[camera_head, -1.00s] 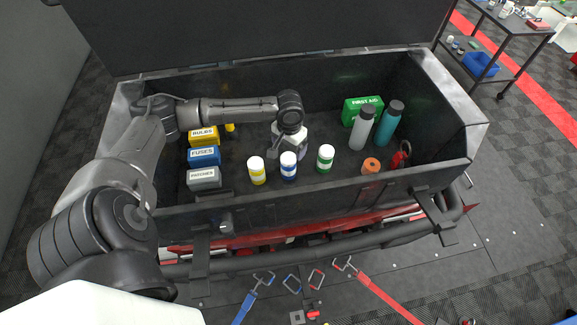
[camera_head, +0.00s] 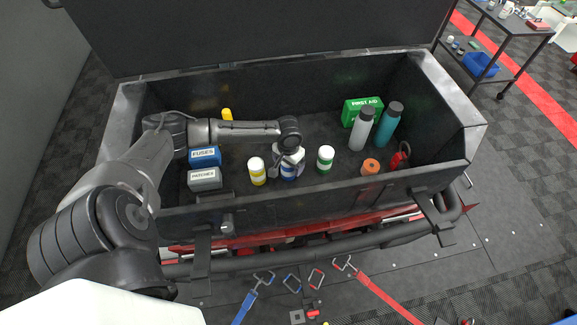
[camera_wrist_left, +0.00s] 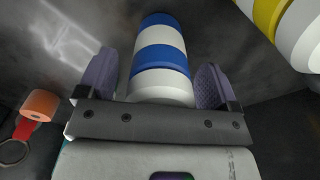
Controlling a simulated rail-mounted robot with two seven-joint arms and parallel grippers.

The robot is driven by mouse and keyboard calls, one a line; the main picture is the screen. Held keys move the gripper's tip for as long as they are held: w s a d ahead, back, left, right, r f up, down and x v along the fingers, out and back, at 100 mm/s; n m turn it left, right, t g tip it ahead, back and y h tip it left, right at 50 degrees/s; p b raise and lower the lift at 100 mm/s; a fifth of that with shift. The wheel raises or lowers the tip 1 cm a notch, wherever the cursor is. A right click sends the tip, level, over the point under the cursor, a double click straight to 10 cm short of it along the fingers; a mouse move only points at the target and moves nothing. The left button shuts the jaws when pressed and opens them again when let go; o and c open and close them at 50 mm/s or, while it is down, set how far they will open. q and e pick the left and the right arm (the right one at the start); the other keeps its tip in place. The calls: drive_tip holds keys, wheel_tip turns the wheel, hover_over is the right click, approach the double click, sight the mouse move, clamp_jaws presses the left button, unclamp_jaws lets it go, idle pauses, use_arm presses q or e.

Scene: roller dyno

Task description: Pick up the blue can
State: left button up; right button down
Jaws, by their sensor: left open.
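The blue can (camera_head: 289,174), with blue and white bands, stands in the dark truck-bed box, between a yellow can (camera_head: 257,172) and a green can (camera_head: 325,159). My left gripper (camera_head: 289,166) is right over it and covers its upper part in the head view. In the left wrist view the blue can (camera_wrist_left: 161,55) lies between the two open finger pads of the left gripper (camera_wrist_left: 158,85). Whether the pads touch it, I cannot tell; a gap shows on the right side. My right gripper is not in view.
Left in the box (camera_head: 420,205) are a blue fuses box (camera_head: 204,156) and a grey box (camera_head: 204,179). Right are a grey bottle (camera_head: 361,130), a teal bottle (camera_head: 388,125), an orange roll (camera_head: 370,167) and a green first aid box (camera_head: 358,108). The yellow can is close by.

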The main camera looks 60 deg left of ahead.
use_arm(q)
drive_tip(key=c, duration=1.1)
drive_tip(key=shift+r, duration=0.1)
